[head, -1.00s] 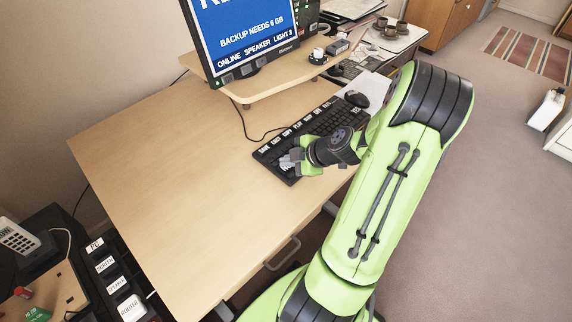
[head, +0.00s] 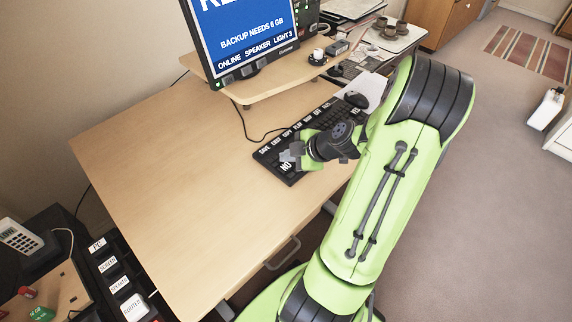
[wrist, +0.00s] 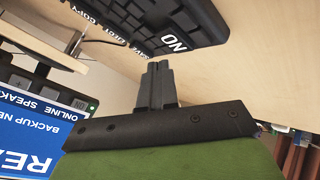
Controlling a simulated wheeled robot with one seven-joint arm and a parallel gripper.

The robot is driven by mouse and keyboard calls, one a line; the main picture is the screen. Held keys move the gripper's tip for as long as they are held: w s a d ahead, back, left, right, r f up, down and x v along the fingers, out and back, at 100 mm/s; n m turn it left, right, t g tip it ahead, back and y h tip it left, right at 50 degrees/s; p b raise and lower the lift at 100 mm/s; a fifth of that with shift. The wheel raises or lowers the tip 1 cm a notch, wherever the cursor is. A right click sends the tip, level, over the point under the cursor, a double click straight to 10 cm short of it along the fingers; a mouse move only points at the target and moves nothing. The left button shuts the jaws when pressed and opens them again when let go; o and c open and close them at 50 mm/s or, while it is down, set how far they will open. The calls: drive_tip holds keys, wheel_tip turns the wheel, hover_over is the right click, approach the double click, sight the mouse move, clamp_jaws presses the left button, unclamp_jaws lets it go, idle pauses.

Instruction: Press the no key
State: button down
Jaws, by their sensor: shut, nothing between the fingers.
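The black keyboard (head: 318,125) lies on the wooden desk with large white labels on its keys. The NO key (head: 286,166) is at its near left corner, and its label shows clearly. My gripper (head: 288,155) is over that near end, just beside the NO label, with its fingers together and nothing held. In the wrist view the shut fingertips (wrist: 158,64) point toward the keyboard, and the NO key (wrist: 174,43) appears just beyond and to the right of them. A small gap shows between fingertips and key there.
A monitor (head: 245,38) reading "BACKUP NEEDS 6 GB" stands on a raised shelf (head: 265,84) behind the keyboard. A mouse (head: 356,99) lies past the keyboard's far end. The desk's left part (head: 165,165) is clear. Labelled switches (head: 118,284) are at the lower left.

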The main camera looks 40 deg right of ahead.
sight(289, 168)
drive_tip(key=shift+r+p, duration=1.2)
drive_tip(key=shift+r, duration=1.1)
drive_tip(key=shift+f, duration=0.1)
